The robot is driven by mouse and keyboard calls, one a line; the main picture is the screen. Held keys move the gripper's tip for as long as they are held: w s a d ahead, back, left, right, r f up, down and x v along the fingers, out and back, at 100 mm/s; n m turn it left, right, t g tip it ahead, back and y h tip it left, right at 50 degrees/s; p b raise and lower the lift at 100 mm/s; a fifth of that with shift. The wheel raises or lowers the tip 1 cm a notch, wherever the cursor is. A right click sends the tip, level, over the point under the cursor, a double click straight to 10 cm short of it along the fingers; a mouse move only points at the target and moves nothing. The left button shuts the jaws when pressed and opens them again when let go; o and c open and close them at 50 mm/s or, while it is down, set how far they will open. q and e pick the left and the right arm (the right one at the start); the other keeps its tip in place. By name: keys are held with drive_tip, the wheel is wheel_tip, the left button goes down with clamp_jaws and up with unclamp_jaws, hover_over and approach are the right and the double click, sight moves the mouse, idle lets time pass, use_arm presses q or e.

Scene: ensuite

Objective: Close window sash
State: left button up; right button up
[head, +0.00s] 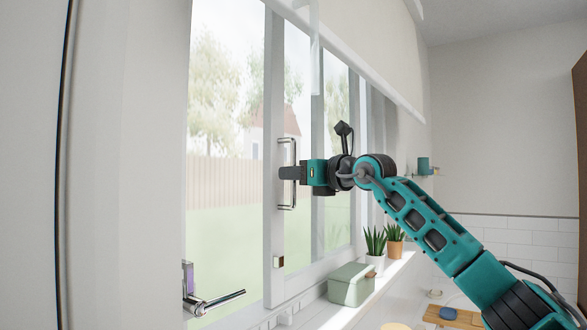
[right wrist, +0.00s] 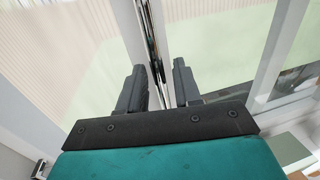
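The window sash (head: 273,215) has a pale frame and stands in the left middle of the head view, with an upright chrome bar handle (head: 287,150) on its edge. My right gripper (head: 284,173) is at the middle of this handle. In the right wrist view its two dark fingers (right wrist: 160,88) are apart, with the handle (right wrist: 152,45) running between them. The handle looks closer to the left finger; I cannot tell whether it touches. A strip of the window opening shows left of the sash edge; I cannot tell whether it is glazed. My left gripper is out of view.
A chrome lever (head: 213,302) sticks out at the lower left of the window. A green box (head: 351,284) and two potted plants (head: 375,262) (head: 396,240) stand on the sill under my right arm. A pale blind (head: 365,35) hangs above. A wooden board (head: 453,317) is at the lower right.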

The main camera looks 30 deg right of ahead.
drive_tip(key=shift+w, duration=0.4)
clamp_jaws()
idle(0.4)
